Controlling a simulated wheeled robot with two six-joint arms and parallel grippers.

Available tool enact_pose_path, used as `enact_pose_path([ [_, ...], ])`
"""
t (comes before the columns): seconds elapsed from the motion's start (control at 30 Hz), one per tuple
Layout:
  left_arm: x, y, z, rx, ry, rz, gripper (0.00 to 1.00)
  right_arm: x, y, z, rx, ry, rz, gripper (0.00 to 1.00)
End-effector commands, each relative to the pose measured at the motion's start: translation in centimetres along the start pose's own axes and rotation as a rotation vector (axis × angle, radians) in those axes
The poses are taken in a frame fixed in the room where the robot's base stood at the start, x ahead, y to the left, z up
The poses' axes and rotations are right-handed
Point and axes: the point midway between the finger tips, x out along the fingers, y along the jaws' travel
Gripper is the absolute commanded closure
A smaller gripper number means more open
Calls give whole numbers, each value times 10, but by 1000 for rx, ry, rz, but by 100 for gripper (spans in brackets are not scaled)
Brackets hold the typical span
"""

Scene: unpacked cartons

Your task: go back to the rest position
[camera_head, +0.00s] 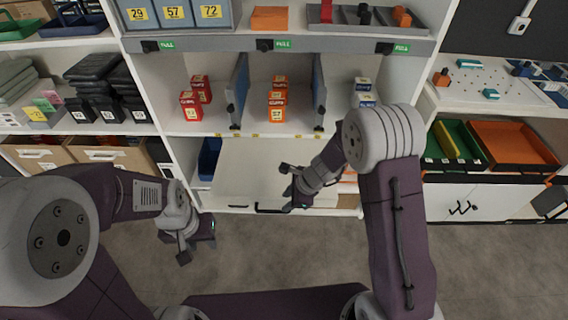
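My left gripper (198,240) hangs over the grey floor at the lower left of the middle, in front of the shelf unit. Its fingers look apart, with nothing seen between them. My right gripper (287,187) is at the centre, pointing left, in front of the white lower panel of the shelf. Its fingers look apart, and I see nothing between them. Both arms are bent, and both grippers seem clear of the boxes on the shelf.
A shelf (230,127) holds red boxes (191,106), orange boxes (277,105) and white-blue boxes (364,97) between dividers. A dark handle (270,209) is on the lower panel. Orange (512,143) and green trays stand at right. The floor (470,262) in front is clear.

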Motion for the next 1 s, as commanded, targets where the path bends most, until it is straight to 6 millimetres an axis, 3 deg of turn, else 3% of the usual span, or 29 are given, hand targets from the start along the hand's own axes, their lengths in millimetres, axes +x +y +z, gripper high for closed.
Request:
enact_pose_path([
  [0.17, -4, 0, 0, 0, 0, 0, 64, -4, -2, 1, 1, 0, -2, 66],
  [0.27, -24, 0, -2, 0, 0, 0, 64, -38, -20, 12, 0, -8, -47, 66],
  [0.33, -49, 1, -5, 0, 0, 0, 64, -87, -36, 25, -18, -14, -101, 66],
  [0.4, -79, 2, -8, 0, 0, 0, 64, -149, -33, 32, -137, 15, -122, 66],
  [0.5, -112, 2, -12, 0, 1, 0, 64, -219, 4, 22, -526, 110, -65, 66],
  [0.57, -120, 2, -13, 0, 1, 0, 64, -240, 31, 8, -791, 167, 8, 66],
  [0.63, -121, 2, -13, 0, 0, 0, 64, -252, 62, -13, -1077, 211, 115, 66],
  [0.7, -116, 2, -12, 0, 0, 0, 64, -250, 88, -33, -1318, 225, 230, 66],
  [0.77, -114, 2, -12, 0, -1, 0, 64, -250, 104, -46, -1477, 216, 319, 66],
  [0.83, -114, 2, -12, 0, -1, 0, 64, -252, 106, -52, -1600, 211, 364, 66],
  [1.0, -114, 2, -12, 0, 0, 0, 64, -251, 105, -51, -1637, 203, 368, 66],
])
